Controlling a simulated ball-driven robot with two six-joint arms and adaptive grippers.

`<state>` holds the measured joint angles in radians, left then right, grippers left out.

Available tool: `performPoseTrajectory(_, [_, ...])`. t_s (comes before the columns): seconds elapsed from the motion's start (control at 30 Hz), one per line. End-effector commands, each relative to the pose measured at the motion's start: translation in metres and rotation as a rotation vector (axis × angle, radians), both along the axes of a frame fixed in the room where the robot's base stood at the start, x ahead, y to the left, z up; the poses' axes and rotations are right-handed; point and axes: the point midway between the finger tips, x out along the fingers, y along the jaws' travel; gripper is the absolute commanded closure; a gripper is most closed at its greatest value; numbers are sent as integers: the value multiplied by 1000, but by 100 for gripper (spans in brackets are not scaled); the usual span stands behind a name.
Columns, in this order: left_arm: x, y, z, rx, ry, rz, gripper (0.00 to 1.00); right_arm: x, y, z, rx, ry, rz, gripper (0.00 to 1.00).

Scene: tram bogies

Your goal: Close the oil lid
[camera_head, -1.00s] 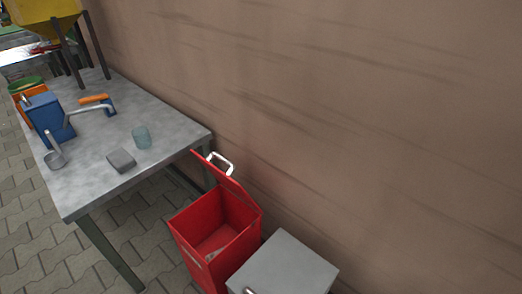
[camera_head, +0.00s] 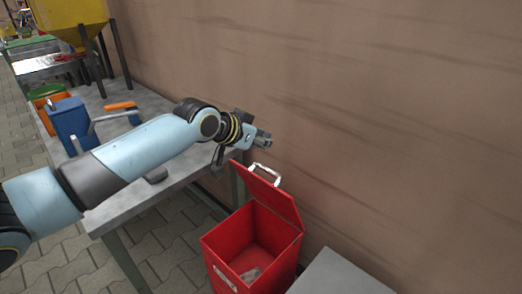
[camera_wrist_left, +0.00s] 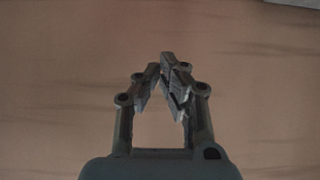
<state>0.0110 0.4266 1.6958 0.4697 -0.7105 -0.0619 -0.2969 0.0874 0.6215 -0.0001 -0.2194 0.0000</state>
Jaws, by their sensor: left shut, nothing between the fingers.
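The red bin (camera_head: 225,258) stands on the floor right of the table. Its red lid (camera_head: 268,194) stands open, tilted up at the back, with a white handle (camera_head: 265,173) on its upper edge. Something small and grey lies inside the bin. My left gripper (camera_head: 264,139) is above and behind the lid's handle, close to the wall and apart from the lid. My right gripper is not in view.
A grey box (camera_head: 340,275) stands right of the bin. The brown wall (camera_head: 390,110) runs along the back.

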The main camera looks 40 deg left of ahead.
Motion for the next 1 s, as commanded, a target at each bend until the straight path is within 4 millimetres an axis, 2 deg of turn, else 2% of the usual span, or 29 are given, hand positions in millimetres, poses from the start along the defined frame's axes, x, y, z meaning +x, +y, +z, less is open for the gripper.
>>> performPoseTrajectory(0.03, [9,-1,-9,-3,-1,2,100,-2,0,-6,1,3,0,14])
performPoseTrajectory(0.33, [61,-6,-48,-4,0,2,100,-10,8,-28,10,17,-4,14])
performPoseTrajectory(0.6, [32,-2,-65,2,2,0,100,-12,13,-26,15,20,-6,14])
performPoseTrajectory(1.0, [27,-2,-68,1,0,1,100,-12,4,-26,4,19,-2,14])
